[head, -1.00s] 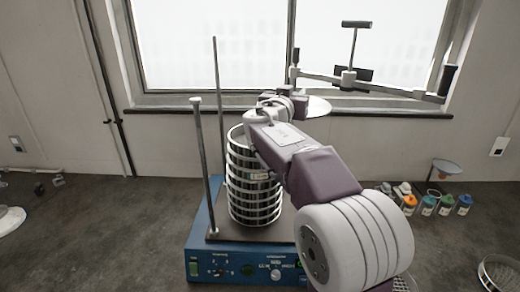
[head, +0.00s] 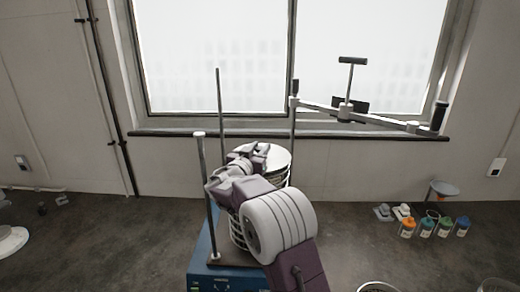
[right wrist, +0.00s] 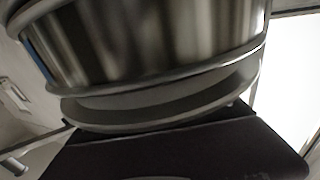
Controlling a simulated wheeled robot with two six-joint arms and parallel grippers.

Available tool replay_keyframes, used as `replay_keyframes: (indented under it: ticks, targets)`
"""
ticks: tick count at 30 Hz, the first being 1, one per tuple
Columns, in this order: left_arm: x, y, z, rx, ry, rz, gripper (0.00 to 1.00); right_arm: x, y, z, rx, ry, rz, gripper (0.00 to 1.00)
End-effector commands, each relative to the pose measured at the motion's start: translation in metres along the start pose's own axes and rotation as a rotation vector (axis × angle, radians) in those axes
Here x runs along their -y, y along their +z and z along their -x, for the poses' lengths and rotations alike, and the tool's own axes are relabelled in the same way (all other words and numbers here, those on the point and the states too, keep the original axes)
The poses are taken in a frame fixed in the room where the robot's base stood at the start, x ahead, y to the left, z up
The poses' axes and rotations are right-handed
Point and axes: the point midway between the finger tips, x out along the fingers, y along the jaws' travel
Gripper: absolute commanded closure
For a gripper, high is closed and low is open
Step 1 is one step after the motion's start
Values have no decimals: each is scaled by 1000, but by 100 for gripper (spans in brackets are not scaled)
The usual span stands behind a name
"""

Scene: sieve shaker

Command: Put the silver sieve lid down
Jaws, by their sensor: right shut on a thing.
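The silver sieve lid (head: 272,156) is a shiny round disc over the top of the sieve stack (head: 237,232) in the head view. My right gripper (head: 256,156) is shut on the lid at its upper side; my wrist hides part of both. The right wrist view shows a close metal sieve wall (right wrist: 160,45) and a rim-like disc that looks like the lid (right wrist: 165,108). I cannot tell whether the lid touches the top sieve. My right arm covers much of the stack. My left gripper is not in view.
The stack stands on a blue shaker base (head: 203,262) between upright rods (head: 220,120). A clamp bar (head: 375,117) sticks out to the right at upper height. Small bottles (head: 425,227) stand at the right.

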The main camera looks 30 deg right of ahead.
Motion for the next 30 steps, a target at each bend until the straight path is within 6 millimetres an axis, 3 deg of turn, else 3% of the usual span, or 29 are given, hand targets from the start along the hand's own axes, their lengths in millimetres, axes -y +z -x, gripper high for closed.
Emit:
replay_keyframes:
  ticks: [4,17,18,20,30]
  targets:
    - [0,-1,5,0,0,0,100,0,10,0,-2,0,-1,100]
    - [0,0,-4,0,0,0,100,0,15,0,-2,0,-2,100]
    - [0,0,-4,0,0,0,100,0,15,0,-1,0,-1,68]
    - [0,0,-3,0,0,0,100,0,14,0,-1,0,-1,51]
    - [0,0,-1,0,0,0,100,0,13,0,-1,0,-1,49]
